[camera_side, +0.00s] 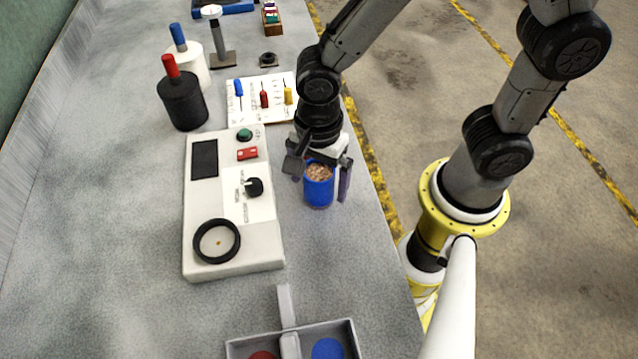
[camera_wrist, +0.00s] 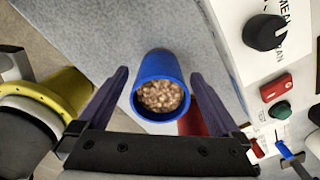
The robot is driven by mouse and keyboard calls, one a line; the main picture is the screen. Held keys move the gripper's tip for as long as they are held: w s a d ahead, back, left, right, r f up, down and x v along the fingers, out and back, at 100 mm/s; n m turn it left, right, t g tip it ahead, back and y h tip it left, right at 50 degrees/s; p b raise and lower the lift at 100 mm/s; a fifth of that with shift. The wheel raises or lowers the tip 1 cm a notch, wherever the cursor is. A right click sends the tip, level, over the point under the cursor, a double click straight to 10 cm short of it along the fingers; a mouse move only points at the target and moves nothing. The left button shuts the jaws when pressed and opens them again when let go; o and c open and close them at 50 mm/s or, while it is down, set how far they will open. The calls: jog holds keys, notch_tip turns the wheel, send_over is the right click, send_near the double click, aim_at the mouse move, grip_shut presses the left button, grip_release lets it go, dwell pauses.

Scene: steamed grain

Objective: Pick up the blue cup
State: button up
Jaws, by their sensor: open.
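The blue cup (camera_side: 319,190) stands upright on the grey table, just right of the white control panel. It is filled with brown grain, and it also shows in the wrist view (camera_wrist: 160,68) between my fingers. My gripper (camera_side: 320,178) is open around the cup, with one finger on each side. In the wrist view my gripper (camera_wrist: 160,98) shows gaps between both fingers and the cup wall. A red thing (camera_wrist: 192,122) shows partly behind the cup in the wrist view, mostly hidden by my gripper.
The white control panel (camera_side: 205,245) with a knob, buttons and black ring stands close left. A board with small coloured tools (camera_side: 263,112) lies behind. Black (camera_side: 183,108) and white bottles stand at back left. A divided tray (camera_side: 238,347) is in front.

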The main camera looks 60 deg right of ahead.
jog(key=shift+f, duration=0.6)
jog(key=c, duration=1.4)
jog(key=shift+r, duration=0.2)
